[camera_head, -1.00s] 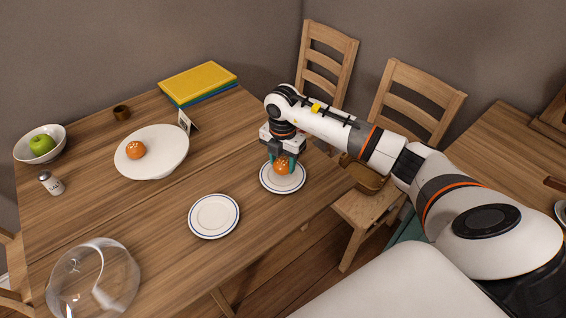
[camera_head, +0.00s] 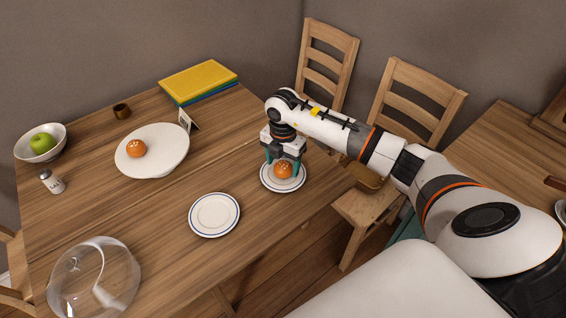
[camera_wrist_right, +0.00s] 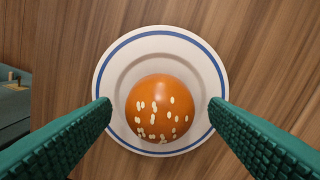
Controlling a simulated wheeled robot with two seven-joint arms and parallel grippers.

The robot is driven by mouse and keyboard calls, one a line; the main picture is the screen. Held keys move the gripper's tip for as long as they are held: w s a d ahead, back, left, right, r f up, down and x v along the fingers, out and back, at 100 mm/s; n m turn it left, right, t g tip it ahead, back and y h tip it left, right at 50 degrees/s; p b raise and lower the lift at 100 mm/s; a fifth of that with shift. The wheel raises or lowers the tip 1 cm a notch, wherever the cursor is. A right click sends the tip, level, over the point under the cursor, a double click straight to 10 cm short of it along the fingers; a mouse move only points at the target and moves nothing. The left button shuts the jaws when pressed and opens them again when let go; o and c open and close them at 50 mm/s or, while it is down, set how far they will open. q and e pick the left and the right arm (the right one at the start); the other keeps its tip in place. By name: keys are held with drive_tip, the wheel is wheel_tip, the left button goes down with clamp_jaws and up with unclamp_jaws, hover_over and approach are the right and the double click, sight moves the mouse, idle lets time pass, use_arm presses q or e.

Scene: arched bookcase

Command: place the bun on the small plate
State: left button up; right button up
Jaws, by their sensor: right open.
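A round orange-brown bun with pale seeds (camera_head: 283,170) rests on a small white plate with a blue rim (camera_head: 268,185). In the right wrist view the bun (camera_wrist_right: 157,108) sits on the lower middle part of the plate (camera_wrist_right: 160,45), inside its rim. My right gripper (camera_head: 284,160) is open above the plate; its green fingers stand apart on both sides of the bun with gaps, not touching it. A second small blue-rimmed plate (camera_head: 214,215) is empty. Another bun (camera_head: 136,149) lies on the large white dish (camera_head: 165,158). My left gripper is out of view.
A glass dome (camera_head: 95,280) stands at the front left. A bowl (camera_head: 58,150) with a green apple, a salt shaker (camera_head: 52,181), a small brown cup (camera_head: 121,111), a card (camera_head: 188,121) and yellow-topped books (camera_head: 198,80) are on the table. Chairs stand behind.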

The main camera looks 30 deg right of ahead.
sight(283, 164)
wheel_tip(283, 164, up, 12)
drive_tip(key=shift+f+b, duration=0.15)
drive_tip(key=shift+b, duration=0.2)
idle(0.4)
